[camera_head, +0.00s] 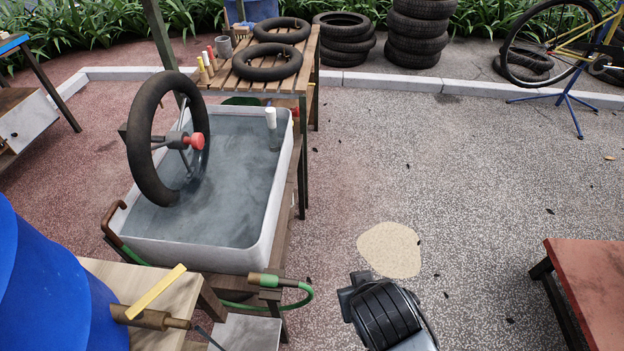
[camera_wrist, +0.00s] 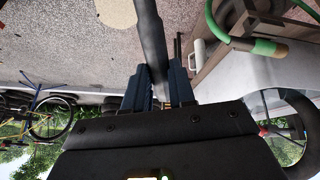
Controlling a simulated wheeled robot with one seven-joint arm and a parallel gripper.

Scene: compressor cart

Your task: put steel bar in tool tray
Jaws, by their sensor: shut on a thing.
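My gripper (camera_wrist: 158,74) shows in the wrist view with its two dark fingers closed around a dark grey bar, which I take to be the steel bar (camera_wrist: 150,30). The bar runs from between the fingers up to the top edge of that view, above the ground. In the head view my wrist is at the bottom, right of the tub, and hides the fingers and the bar. I cannot make out a tool tray for certain in either view.
A blue barrel (camera_head: 45,290) is at lower left, a reddish table (camera_head: 595,280) at right. Open paving (camera_head: 450,180) lies between.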

